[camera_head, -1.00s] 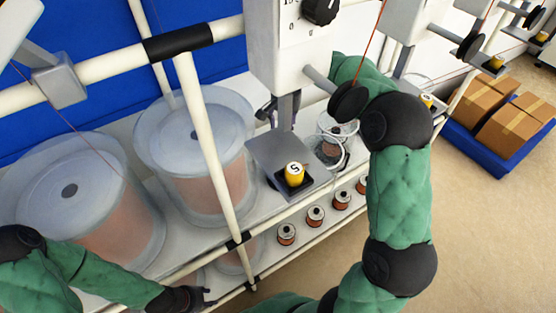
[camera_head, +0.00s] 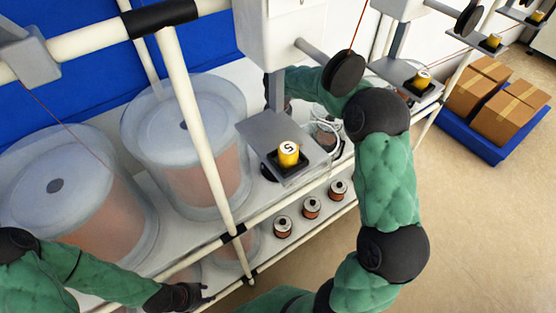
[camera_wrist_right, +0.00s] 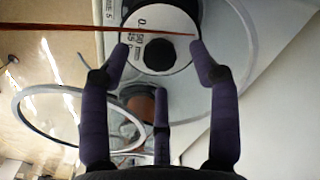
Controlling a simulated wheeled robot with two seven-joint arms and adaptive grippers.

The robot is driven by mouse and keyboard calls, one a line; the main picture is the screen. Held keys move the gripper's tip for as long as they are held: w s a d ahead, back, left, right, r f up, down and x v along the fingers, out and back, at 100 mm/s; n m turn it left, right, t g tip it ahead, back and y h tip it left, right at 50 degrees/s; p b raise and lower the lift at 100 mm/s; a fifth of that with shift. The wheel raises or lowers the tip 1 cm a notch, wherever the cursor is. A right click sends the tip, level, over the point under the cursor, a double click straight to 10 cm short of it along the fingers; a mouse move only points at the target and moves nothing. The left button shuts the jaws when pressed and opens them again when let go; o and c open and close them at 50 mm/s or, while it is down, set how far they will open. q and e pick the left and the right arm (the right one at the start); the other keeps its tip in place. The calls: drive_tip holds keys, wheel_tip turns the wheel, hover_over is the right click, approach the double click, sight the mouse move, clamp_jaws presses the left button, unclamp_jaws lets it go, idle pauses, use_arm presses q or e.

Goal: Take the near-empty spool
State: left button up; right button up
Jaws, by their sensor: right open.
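How much wire the spool carries is hidden. A copper-coloured part (camera_wrist_right: 138,104) shows behind the fingers. In the head view the right hand is mostly hidden behind the feeder post. My left gripper (camera_head: 190,296) is low at the left near the frame rail, and its finger opening cannot be made out.
Two large clear drums (camera_head: 190,105) stand on the left. Several small copper spools (camera_head: 283,227) stand on the lower shelf. A white rail and upright post (camera_head: 200,130) cross the front. Boxes (camera_head: 505,110) sit at far right.

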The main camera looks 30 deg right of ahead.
wheel_tip(320, 180, down, 4)
drive_tip(key=shift+r+b, duration=0.2)
drive_tip(key=shift+b, duration=0.1)
clamp_jaws()
drive_tip(key=shift+r, duration=0.15)
